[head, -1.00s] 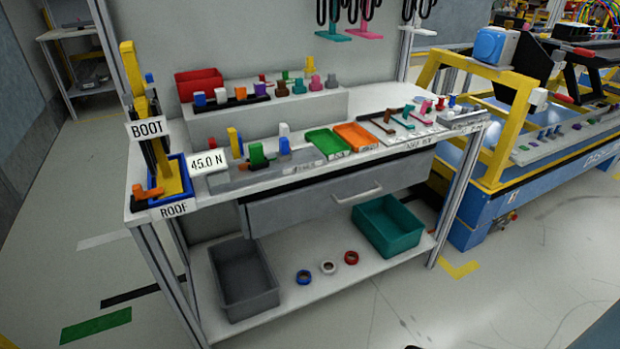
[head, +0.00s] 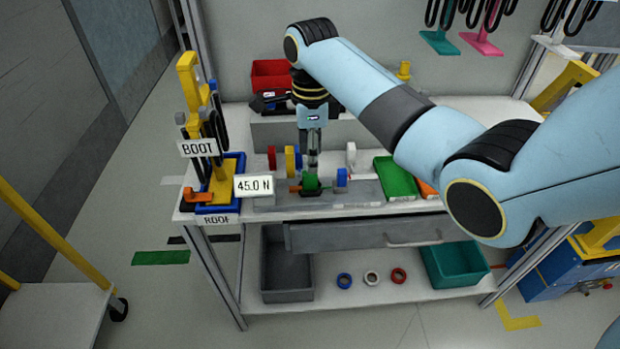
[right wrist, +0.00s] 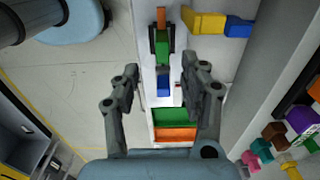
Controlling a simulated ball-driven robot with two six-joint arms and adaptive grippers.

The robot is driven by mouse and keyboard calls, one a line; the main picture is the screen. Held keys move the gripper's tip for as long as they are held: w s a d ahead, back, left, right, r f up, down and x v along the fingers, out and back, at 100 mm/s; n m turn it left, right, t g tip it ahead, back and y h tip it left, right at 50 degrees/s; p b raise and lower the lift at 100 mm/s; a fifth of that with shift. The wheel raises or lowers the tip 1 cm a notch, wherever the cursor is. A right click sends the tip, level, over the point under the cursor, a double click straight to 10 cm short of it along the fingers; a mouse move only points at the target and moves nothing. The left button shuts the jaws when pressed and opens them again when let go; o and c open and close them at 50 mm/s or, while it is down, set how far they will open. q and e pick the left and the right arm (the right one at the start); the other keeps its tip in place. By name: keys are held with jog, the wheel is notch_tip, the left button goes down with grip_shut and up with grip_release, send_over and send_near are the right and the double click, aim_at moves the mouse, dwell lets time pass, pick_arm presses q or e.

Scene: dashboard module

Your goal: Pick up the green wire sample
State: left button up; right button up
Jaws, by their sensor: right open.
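The green wire sample (head: 311,181) stands on the grey strip at the front of the workbench, with orange showing beside it. In the right wrist view the green sample (right wrist: 162,44) lies ahead of my fingertips, with an orange end above it. My right gripper (head: 312,157) points down just above and slightly behind the green sample in the head view, and partly covers that area. In the right wrist view my right gripper (right wrist: 164,80) is open and empty, its fingers on either side of the line of parts. My left gripper is not in view.
A blue block (head: 342,177) stands close right of the green sample. Yellow (head: 290,160) and red (head: 272,158) pieces stand to its left. A green tray (head: 397,178) lies further right. The 45.0 N sign (head: 254,185) and the yellow stand (head: 190,85) are at the left.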

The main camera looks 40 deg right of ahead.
aim_at(310, 187)
jog(key=shift+d+f, duration=0.15)
jog(key=shift+f, duration=1.25)
jog(key=f, duration=0.4)
jog(key=shift+w+f, duration=0.2)
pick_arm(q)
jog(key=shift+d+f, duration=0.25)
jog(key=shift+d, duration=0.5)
pick_arm(e)
jog(key=shift+a, duration=0.2)
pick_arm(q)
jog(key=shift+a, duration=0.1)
pick_arm(e)
grip_shut()
